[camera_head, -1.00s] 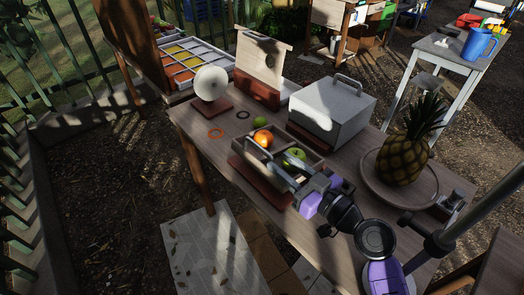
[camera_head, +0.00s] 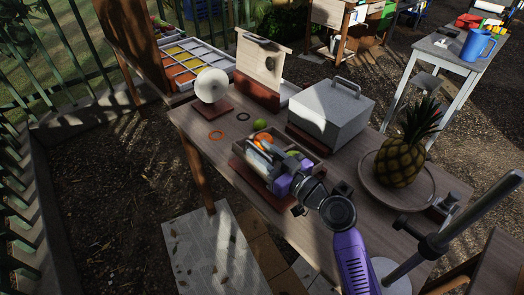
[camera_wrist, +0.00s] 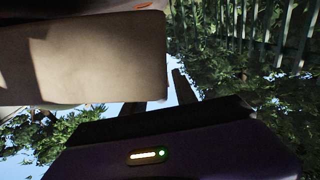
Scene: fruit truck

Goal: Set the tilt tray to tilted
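The tilt tray (camera_head: 298,137) is a shallow wooden tray on a red-brown base (camera_head: 262,191) near the middle of the table. It holds an orange (camera_head: 264,137) and a green apple (camera_head: 293,154), both partly hidden by my gripper. My gripper (camera_head: 260,149) lies low across the tray's front side and covers much of it, so I cannot tell the tray's angle. In the wrist view, a pale flat panel (camera_wrist: 95,55), probably part of the tray, is very close. Two dark fingers (camera_wrist: 167,95) show with a gap between them.
A grey lidded box (camera_head: 332,112) stands behind the tray, and a pineapple (camera_head: 400,160) on a round board is to the right. The front left tabletop is clear.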

